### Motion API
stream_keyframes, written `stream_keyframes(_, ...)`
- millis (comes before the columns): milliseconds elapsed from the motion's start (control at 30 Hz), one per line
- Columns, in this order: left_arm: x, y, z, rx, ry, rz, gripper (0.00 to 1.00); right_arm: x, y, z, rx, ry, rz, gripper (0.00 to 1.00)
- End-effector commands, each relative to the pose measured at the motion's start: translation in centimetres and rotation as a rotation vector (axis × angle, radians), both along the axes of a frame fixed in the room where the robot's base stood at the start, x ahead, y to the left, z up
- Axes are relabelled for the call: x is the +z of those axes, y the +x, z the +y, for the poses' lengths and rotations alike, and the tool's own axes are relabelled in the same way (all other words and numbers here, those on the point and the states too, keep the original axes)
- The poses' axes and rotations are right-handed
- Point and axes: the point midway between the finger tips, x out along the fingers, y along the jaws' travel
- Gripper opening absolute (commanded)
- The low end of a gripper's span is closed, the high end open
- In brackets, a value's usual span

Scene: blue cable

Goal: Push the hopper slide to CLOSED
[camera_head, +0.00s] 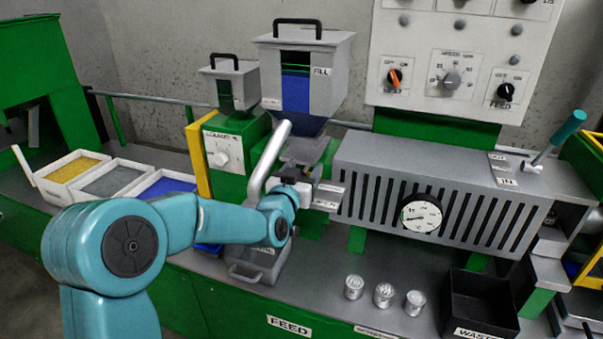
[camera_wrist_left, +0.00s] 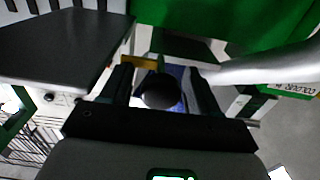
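The grey hopper (camera_head: 322,92) with a FILL label and blue material in its window stands above the green feed housing. Below it is the slide area, with small labelled plates (camera_head: 328,192) whose words are too small to read. My left gripper (camera_head: 303,165) is at the slide, just under the hopper. In the left wrist view a round black knob (camera_wrist_left: 160,91) sits between the two fingers of the left gripper (camera_wrist_left: 161,88). The fingers stand apart on both sides of it, with narrow gaps showing. The slide's own position is mostly hidden. My right gripper is not in view.
A bent silver pipe (camera_head: 268,160) runs close beside my left gripper. A slotted grey barrel cover (camera_head: 440,190) with a dial is to the right. A grey tray (camera_head: 245,273) lies below. Several metal cups and a black waste bin (camera_head: 480,300) stand in front.

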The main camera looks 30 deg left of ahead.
Motion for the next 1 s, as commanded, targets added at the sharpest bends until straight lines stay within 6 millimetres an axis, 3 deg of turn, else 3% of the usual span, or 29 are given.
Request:
stream_keyframes(167,-0.2,-1.6,-0.4,-0.001,0.000,0.002,0.60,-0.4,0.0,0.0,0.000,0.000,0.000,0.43)
stream_keyframes(500,-0.1,-10.1,-2.4,0.000,0.000,-0.001,0.60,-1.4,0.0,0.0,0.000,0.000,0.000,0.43)
stream_keyframes(700,0.0,-14.0,-3.4,0.000,0.001,-0.004,0.60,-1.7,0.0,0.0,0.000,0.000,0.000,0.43)
stream_keyframes(1000,0.0,-15.8,-3.8,0.000,0.000,-0.002,0.60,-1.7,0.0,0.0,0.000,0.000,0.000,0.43)
